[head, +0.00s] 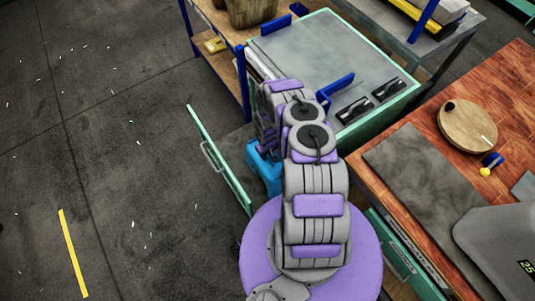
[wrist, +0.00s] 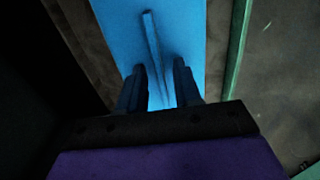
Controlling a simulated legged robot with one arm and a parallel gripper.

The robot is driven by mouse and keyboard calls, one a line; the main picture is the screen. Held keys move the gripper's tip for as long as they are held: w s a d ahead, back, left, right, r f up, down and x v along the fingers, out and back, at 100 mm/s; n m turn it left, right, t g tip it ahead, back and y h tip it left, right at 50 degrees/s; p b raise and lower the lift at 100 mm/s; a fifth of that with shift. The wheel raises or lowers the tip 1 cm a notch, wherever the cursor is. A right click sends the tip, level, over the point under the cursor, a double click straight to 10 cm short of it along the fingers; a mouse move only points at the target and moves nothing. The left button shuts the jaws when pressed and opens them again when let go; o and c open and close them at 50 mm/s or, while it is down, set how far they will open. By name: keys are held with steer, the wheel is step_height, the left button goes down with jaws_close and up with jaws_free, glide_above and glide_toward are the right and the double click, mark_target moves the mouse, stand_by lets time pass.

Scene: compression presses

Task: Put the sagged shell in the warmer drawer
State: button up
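The drawer, with a green-edged front (head: 220,160) and a grey inside, stands pulled out of the green-trimmed cabinet. A bright blue piece, which looks like the shell (head: 264,168), is at the drawer, partly hidden by my arm. In the wrist view the blue shell (wrist: 188,30) lies over a dark grey surface, beside a green edge (wrist: 237,50). A thin raised rib runs along it. My gripper (wrist: 160,85) points down at it with dark blue fingers on either side of the rib, a gap showing between them. Whether the shell is sagged I cannot tell.
A wooden table (head: 500,95) at the right carries a round wooden board (head: 467,126) and a dark slab (head: 425,165). Shelving stands behind. The floor at the left is open.

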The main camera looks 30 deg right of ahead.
steer(key=w+d+r+g+h+p, duration=0.1)
steer(key=d+r+p, duration=0.15)
steer(key=r, duration=1.25)
steer(key=d+r+h+p, duration=0.1)
steer(key=d+r+p, duration=0.15)
steer(key=r, duration=1.35)
steer(key=s+a+r+m, duration=0.1)
steer(key=s+a+r, duration=0.1)
steer(key=r, duration=0.7)
steer(key=s+a+r+m, duration=0.1)
steer(key=s+a+r, duration=0.15)
steer(key=r, duration=0.65)
steer(key=s+a+r, duration=0.9)
steer(key=s+r, duration=0.2)
steer(key=r, duration=0.2)
steer(key=s+a+r+y, duration=0.1)
steer(key=s+a+r, duration=0.2)
steer(key=s, duration=0.5)
steer(key=s+a+r+n+y, duration=0.1)
steer(key=s+a+r, duration=0.2)
steer(key=s+a, duration=0.2)
steer(key=s, duration=0.3)
steer(key=shift+s+r+n+g, duration=0.15)
steer(key=shift+r+n+g, duration=0.15)
steer(key=shift+g, duration=0.1)
